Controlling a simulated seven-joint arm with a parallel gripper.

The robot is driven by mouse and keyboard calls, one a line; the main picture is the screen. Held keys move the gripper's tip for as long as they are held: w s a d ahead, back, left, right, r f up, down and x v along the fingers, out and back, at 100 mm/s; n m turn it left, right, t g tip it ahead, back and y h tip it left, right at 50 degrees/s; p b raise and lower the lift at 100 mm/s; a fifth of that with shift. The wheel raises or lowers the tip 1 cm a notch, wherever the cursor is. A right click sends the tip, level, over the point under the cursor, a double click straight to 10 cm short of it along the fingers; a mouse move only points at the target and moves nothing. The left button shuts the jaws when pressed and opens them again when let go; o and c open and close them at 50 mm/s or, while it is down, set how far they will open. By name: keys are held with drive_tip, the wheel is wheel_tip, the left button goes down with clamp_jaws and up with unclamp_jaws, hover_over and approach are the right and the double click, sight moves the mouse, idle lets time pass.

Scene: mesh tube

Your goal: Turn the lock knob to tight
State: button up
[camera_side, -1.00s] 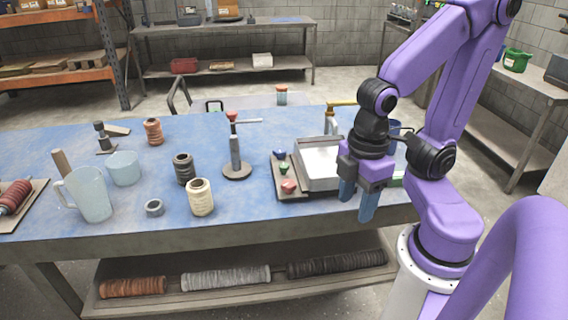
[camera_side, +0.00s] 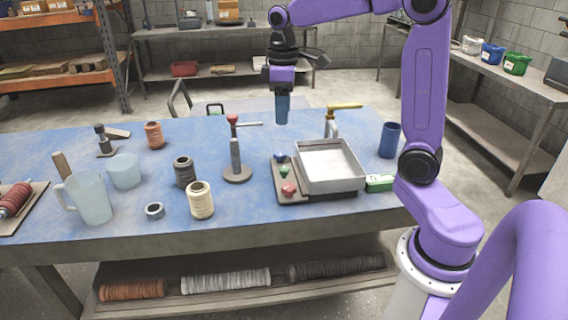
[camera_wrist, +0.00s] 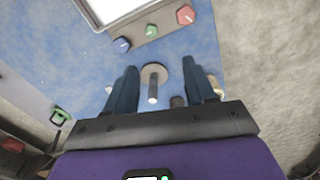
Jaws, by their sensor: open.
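A grey stand (camera_side: 236,160) with a round base, a red knob (camera_side: 232,118) on top and a thin side lever stands upright mid-table in the side view. I cannot tell for sure whether this red knob is the lock knob. A post on a round base (camera_wrist: 155,70) shows between my fingers in the wrist view; no red top can be made out there. My gripper (camera_side: 282,122) is open and empty, pointing down, above the back of the table and right of the stand, touching nothing. Its two fingers also show in the wrist view (camera_wrist: 164,88).
A grey tray (camera_side: 352,183) stands right of the stand, beside a panel with blue, green and red knobs (camera_side: 288,188). Spools (camera_side: 200,198) and a jug (camera_side: 92,200) stand left.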

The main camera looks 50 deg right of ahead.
sight(284, 168)
drive_tip(key=f, duration=0.5)
drive_tip(key=d+f, duration=0.1)
drive_tip(key=f, duration=0.5)
drive_tip(key=w+f, duration=0.1)
drive_tip(key=f, duration=0.5)
drive_tip(key=shift+d, duration=0.3)
drive_tip(key=shift+m, duration=0.3)
clamp_jaws()
